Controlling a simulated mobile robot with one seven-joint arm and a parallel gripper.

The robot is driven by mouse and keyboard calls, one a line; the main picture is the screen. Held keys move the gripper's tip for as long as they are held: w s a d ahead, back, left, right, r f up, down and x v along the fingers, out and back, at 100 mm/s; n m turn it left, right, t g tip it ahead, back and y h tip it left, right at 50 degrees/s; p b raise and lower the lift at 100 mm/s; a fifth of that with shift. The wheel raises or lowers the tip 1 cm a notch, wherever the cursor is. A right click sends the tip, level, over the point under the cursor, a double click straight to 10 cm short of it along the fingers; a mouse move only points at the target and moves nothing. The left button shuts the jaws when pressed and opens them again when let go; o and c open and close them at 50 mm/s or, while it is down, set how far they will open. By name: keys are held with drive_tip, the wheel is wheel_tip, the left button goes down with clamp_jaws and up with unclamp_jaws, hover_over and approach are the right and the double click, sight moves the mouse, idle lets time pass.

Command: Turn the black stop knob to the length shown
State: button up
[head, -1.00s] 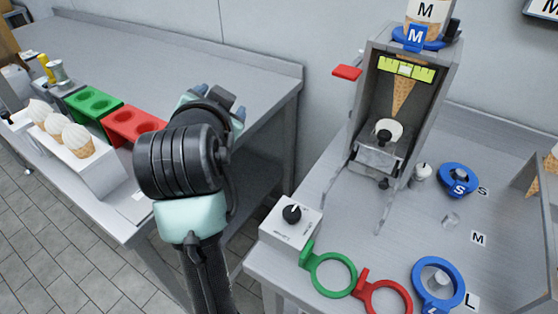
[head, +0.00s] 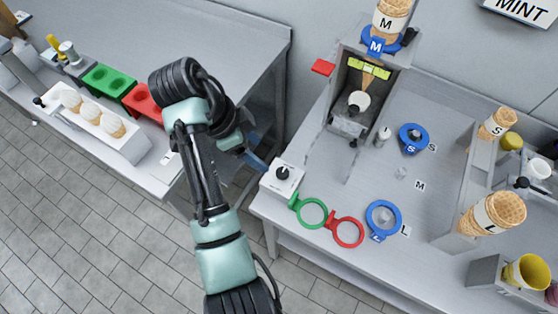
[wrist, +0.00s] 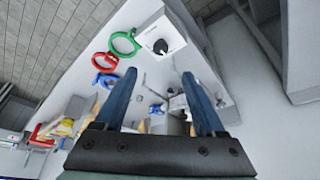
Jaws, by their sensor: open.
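A white box (head: 283,178) with a black knob (head: 283,172) on top stands at the near left corner of the right-hand table. In the wrist view the black knob (wrist: 160,46) shows beyond my fingertips, with small unreadable print on the box. My gripper (head: 253,160) is open and empty, just left of the box and apart from it. Its two blue fingers (wrist: 159,74) are spread in the wrist view. The grey machine (head: 338,85) holds a yellow-green marked strip (head: 369,68) above a cone. A cone marked M sits in a blue ring on top.
Green (head: 313,213) and red (head: 347,232) rings lie along the front edge, beside the blue L ring (head: 383,220). A blue S ring (head: 413,138) lies behind. Cones marked S and L stand at right. A gap separates the two tables.

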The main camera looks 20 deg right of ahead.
sight(282, 172)
drive_tip(key=b+x, duration=0.2)
drive_tip(key=x, duration=1)
drive_tip(key=shift+f, duration=0.45)
drive_tip(key=shift+c, duration=0.4)
clamp_jaws()
